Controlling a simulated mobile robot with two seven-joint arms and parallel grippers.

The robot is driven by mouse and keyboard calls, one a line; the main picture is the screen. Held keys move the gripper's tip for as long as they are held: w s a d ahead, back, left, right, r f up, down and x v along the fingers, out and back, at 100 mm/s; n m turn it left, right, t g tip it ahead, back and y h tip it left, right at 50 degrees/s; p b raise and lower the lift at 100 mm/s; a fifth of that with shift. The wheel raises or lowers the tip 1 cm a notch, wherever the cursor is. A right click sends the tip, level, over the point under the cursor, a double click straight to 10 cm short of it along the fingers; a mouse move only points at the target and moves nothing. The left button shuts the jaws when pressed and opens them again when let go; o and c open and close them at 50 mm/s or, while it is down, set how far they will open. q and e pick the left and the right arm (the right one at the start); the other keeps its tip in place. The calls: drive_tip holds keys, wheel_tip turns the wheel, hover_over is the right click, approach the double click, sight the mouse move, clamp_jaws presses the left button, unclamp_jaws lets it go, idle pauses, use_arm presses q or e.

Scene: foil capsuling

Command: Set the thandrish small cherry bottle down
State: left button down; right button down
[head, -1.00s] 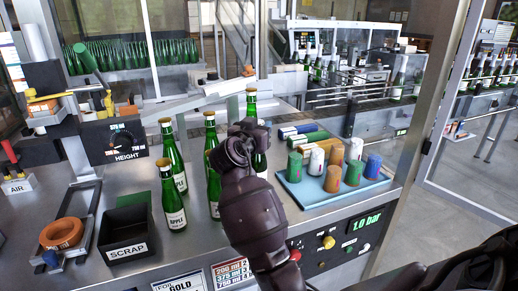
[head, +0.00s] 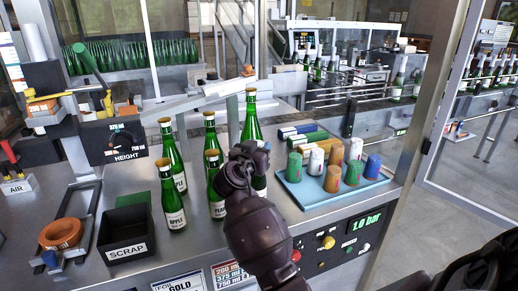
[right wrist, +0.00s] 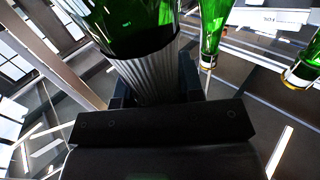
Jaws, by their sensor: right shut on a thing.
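My right gripper (head: 246,160) is shut on a green gold-capped bottle (head: 251,118), which stands upright in its jaws. The gripper covers most of the label, so I cannot read its name. My left gripper is not in view.
Several green bottles stand just left, among them one labelled APPLE (head: 173,205) and another in front (head: 214,190). A blue tray (head: 308,196) of coloured capsules is close on the right. A black SCRAP bin (head: 125,232) stands at left.

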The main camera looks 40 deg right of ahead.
drive_tip(key=c, duration=0.8)
unclamp_jaws()
drive_tip(key=shift+o, duration=0.2)
drive_tip(key=shift+r, duration=0.1)
drive_tip(key=shift+s+a, duration=0.15)
drive_tip(key=shift+a, duration=0.15)
drive_tip(key=b+v, duration=0.1)
drive_tip(key=v, duration=1)
drive_tip(key=shift+a+b, duration=0.2)
drive_tip(key=shift+b, duration=0.15)
